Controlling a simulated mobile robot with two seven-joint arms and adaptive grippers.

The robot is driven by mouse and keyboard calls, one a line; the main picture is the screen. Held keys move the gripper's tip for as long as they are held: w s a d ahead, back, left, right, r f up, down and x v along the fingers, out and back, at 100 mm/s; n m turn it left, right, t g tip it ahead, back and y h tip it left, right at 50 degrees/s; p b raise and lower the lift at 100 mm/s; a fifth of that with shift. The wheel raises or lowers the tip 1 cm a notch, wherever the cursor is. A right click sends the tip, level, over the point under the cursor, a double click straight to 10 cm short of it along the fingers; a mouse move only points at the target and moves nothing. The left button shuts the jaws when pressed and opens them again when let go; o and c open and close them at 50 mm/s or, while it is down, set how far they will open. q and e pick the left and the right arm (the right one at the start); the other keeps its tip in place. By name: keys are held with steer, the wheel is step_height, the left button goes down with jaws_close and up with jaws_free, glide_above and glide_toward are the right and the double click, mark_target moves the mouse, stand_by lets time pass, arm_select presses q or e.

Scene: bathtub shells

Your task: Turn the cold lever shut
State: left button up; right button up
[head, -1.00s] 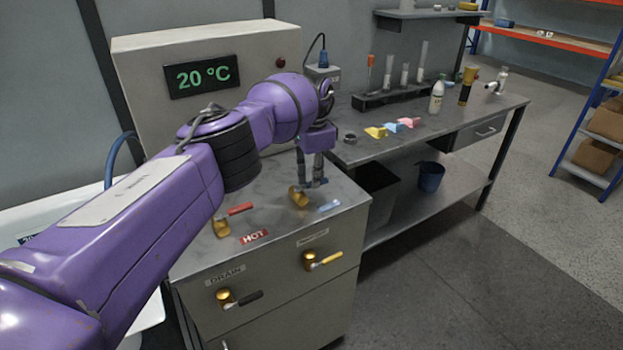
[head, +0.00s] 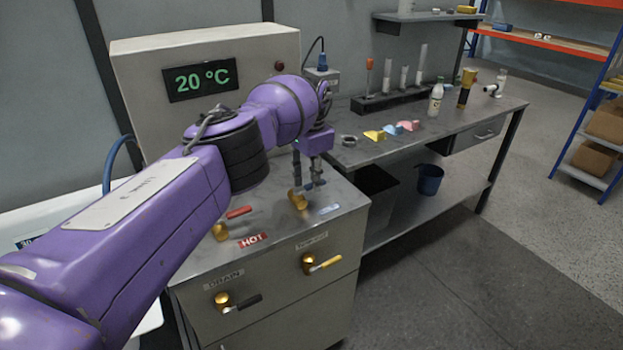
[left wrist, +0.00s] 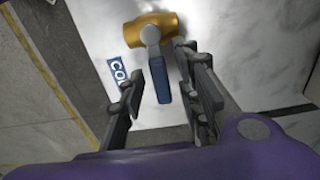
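The cold valve has a brass body (head: 298,200) on the steel cabinet top, beside a blue label (head: 329,209). In the left wrist view the brass body (left wrist: 152,33) is at the top, with the blue cold lever (left wrist: 161,80) pointing down from it. The blue COLD label (left wrist: 119,72) lies to the lever's left. My left gripper (head: 308,184) points down over the valve. In the left wrist view its fingers (left wrist: 159,68) are apart, one on each side of the lever, with a visible gap on the left. Contact on the right is unclear. My right gripper is not in view.
The hot valve's red lever (head: 238,212) is left of the cold valve. A drain lever (head: 246,301) and a yellow-handled lever (head: 325,264) project from the cabinet front. The control box (head: 205,75) reads 20 °C behind. A workbench (head: 440,122) with small items stands right.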

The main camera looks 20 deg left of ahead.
mark_target(311, 184)
arm_select(q)
step_height(311, 184, up, 12)
stand_by(0.7)
stand_by(0.4)
